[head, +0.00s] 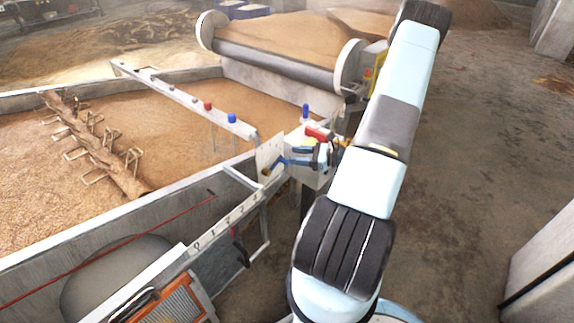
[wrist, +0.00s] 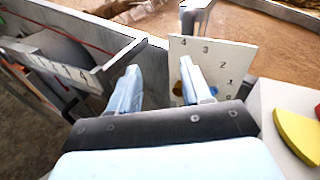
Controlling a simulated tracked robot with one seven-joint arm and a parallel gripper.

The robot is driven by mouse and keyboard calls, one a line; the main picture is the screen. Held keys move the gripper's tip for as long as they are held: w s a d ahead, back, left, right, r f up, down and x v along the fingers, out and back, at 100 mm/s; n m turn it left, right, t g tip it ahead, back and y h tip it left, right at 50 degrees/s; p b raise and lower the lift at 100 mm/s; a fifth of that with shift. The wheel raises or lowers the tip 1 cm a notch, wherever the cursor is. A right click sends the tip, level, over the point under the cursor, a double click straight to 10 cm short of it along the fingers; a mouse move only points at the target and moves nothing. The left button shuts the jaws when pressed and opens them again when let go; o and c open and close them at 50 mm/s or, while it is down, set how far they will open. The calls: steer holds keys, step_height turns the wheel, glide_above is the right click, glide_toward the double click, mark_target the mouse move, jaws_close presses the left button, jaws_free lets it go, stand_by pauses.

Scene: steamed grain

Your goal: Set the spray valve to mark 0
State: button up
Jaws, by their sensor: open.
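The spray valve's pale dial plate (head: 268,153) stands at the trough's near corner in the head view. In the wrist view, the plate (wrist: 204,58) shows marks 4, 3, 2 and 1. My gripper (wrist: 160,65) is open in front of the plate, with nothing visibly held. It also shows in the head view (head: 300,156).
A numbered rail (head: 225,225) runs along the trough's near wall. A red knob (head: 208,105) and a blue knob (head: 231,118) stand on a bar over the grain. A yellow and red part (wrist: 300,135) lies close right of my gripper. Open floor (head: 480,150) lies right.

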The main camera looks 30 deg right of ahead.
mark_target(288, 164)
steer(key=s+d+f+m+t+h, duration=0.1)
steer(key=d+f+m+t+h, duration=0.25)
steer(key=f, duration=0.25)
steer(key=s+d+f+m+t+h, duration=0.2)
steer(key=d+f+m, duration=0.1)
steer(key=f+m, duration=0.25)
steer(key=x, duration=0.9)
steer(key=f+x, duration=0.1)
steer(key=x, duration=0.4)
steer(key=shift+a+f, duration=0.1)
steer(key=shift+f, duration=0.05)
jaws_close()
